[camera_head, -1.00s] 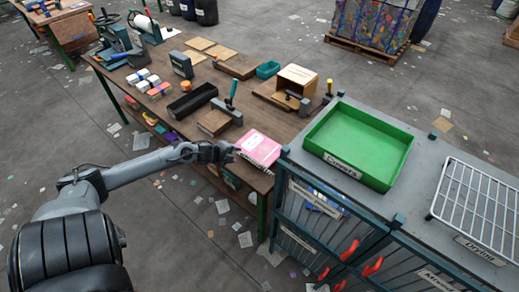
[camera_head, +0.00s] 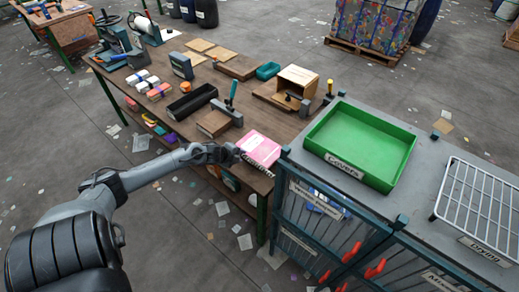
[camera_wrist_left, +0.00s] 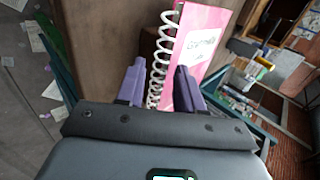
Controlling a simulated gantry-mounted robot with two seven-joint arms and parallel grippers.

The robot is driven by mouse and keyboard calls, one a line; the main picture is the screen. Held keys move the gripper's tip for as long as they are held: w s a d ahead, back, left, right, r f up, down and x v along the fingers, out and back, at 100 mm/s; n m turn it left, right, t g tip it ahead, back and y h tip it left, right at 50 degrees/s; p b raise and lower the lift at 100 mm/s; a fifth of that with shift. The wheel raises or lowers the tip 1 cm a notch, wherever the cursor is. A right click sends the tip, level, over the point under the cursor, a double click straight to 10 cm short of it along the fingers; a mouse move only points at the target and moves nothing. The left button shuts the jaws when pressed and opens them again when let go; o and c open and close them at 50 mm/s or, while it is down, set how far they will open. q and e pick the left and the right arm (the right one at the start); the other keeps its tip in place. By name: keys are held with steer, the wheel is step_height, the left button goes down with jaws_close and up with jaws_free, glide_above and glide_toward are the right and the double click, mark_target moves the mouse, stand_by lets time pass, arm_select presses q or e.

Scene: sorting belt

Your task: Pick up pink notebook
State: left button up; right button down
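The pink notebook (camera_head: 259,149) lies on the near right corner of the wooden workbench, close to the green-tray cabinet. In the left wrist view the pink notebook (camera_wrist_left: 208,38) shows its white spiral binding and a white label. My left gripper (camera_head: 233,155) is at the notebook's left edge. In the left wrist view my left gripper (camera_wrist_left: 160,66) has its two purple fingers apart. The spiral edge shows between them and the right finger overlaps the cover. I cannot tell whether either finger touches it. My right gripper is not in view.
The workbench (camera_head: 262,108) holds a wooden press (camera_head: 216,122), a black tray (camera_head: 192,102) and a wooden box (camera_head: 297,80). A green tray (camera_head: 360,143) labelled "Covers" and a white wire rack (camera_head: 482,210) stand on the cabinet at the right.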

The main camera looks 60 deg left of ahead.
arm_select(q)
jaws_close()
steer(key=shift+r, duration=0.1)
